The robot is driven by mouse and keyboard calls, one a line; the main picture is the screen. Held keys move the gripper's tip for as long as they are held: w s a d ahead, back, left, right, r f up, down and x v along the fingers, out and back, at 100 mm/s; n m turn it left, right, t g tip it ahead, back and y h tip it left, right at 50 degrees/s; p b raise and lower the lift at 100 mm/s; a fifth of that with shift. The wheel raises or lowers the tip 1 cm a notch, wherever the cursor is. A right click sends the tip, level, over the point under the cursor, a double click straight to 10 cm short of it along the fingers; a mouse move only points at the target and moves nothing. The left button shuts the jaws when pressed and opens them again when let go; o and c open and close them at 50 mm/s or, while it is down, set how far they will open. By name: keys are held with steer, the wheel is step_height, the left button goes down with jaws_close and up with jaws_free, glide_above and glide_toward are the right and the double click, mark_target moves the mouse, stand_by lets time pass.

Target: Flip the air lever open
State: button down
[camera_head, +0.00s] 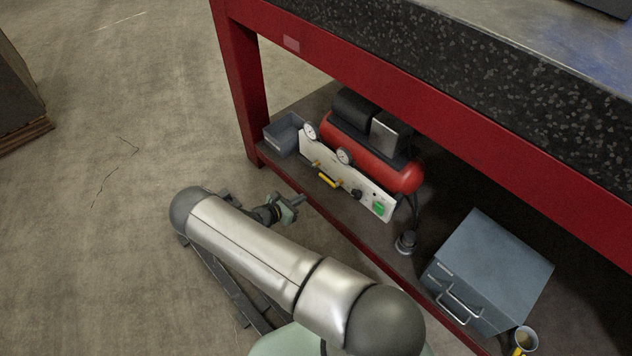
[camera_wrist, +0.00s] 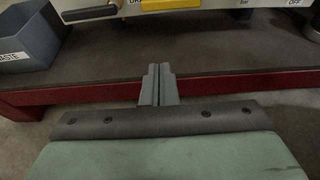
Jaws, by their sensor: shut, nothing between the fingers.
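A yellow lever (camera_head: 329,181), apparently the air lever, sits low on the white front panel (camera_head: 362,186) of a red air compressor (camera_head: 378,163) on the shelf under the bench. In the wrist view only part of the yellow lever (camera_wrist: 170,4) shows, at the top edge. My gripper (camera_head: 299,199) is in front of the shelf, to the lower left of the lever and apart from it. In the wrist view its fingers (camera_wrist: 157,72) are together, with nothing between them, and point toward the panel below the lever.
Two round gauges, a black knob and a green switch (camera_head: 379,209) are on the panel. A grey bin (camera_head: 284,134) stands left of it. A blue-grey drawer box (camera_head: 495,265) and a mug (camera_head: 525,338) are at right. The red bench frame (camera_head: 420,98) hangs above.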

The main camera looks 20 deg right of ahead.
steer(key=shift+d, duration=0.1)
steer(key=b+x, duration=0.1)
steer(key=x, duration=0.2)
steer(key=b+x, duration=0.1)
steer(key=x, duration=0.2)
steer(key=b+x, duration=0.1)
steer(key=x, duration=0.2)
steer(key=shift+f, duration=0.25)
steer(key=r, duration=0.3)
steer(key=shift+w+d, duration=0.2)
steer(key=shift+d, duration=0.1)
steer(key=shift+r, duration=0.55)
steer(key=shift+w+a, duration=0.1)
steer(key=shift+r+m+b, duration=0.15)
steer(key=shift+m+b, duration=0.15)
steer(key=shift+b, duration=0.05)
